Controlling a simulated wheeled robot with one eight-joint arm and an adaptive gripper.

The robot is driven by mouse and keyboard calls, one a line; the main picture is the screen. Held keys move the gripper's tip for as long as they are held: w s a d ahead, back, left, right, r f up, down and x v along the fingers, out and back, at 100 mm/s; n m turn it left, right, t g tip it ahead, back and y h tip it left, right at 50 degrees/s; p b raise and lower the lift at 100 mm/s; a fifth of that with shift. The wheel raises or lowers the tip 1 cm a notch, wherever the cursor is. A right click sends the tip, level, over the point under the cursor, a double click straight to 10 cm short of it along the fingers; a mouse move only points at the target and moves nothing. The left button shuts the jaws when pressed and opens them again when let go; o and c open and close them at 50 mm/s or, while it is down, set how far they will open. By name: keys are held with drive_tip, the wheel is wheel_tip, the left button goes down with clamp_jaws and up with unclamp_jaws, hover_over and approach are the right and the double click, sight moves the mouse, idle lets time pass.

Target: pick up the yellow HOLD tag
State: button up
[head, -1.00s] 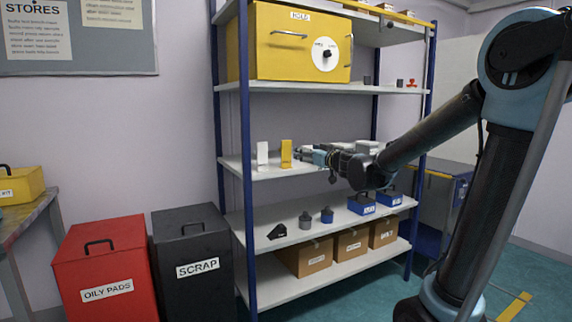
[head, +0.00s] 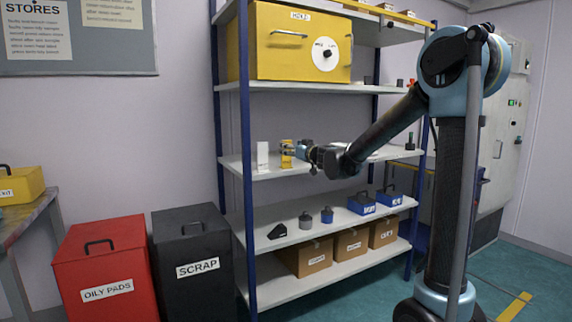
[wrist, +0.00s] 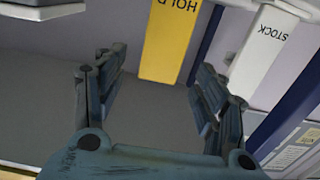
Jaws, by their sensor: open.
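The yellow HOLD tag (head: 286,155) stands upright on the middle shelf (head: 262,172) of the rack. It also shows in the wrist view (wrist: 168,45), upside down, with the word HOLD at its upper part. My gripper (wrist: 155,80) is open, with its two fingers apart. The tag lies beyond the fingertips in the wrist view, between them and a little to the right of the middle. In the head view my gripper (head: 292,150) comes from the right and overlaps the tag's right side. I cannot tell whether they touch.
A white STOCK tag (head: 262,156) stands left of the yellow tag, and a blue rack post (head: 245,160) is beyond it. The upper shelf (head: 320,88) holds a large yellow box (head: 300,60).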

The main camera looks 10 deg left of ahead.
drive_tip(key=shift+r+x, duration=0.1)
drive_tip(key=shift+x, duration=1.25)
drive_tip(key=shift+r+x, duration=0.15)
drive_tip(key=shift+x, duration=1.25)
drive_tip(key=c, duration=1.4)
drive_tip(key=shift+r, duration=0.1)
drive_tip(key=shift+c, duration=0.2)
